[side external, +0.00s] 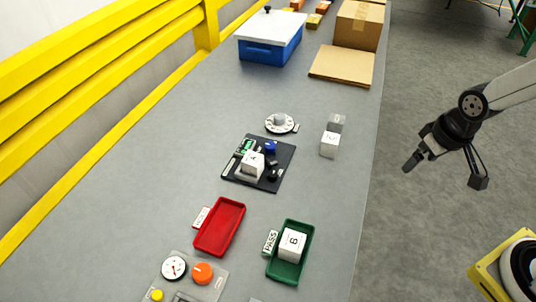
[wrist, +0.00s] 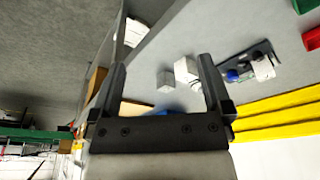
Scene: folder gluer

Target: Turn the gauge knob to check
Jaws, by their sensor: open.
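A white round dial with a grey knob (side external: 280,120) sits on the grey table in the side external view, behind the black fixture. Its markings are too small to read. At the near end, a grey panel (side external: 222,284) carries a white gauge (side external: 174,268), an orange knob (side external: 202,273) and a yellow button (side external: 157,295). I cannot tell which knob is the gauge knob. My gripper (side external: 411,163) is off the table's right edge, clear of both knobs. In the wrist view my gripper (wrist: 162,64) is open, with nothing between its fingers.
A black fixture (side external: 243,182) holds cube A (side external: 253,164). White cube C (side external: 329,144) and a grey cube (side external: 336,123) stand near the right edge. A red tray (side external: 235,210) is empty; a green tray (side external: 273,268) holds cube B (side external: 292,244). A yellow rail (side external: 95,75) runs along the left.

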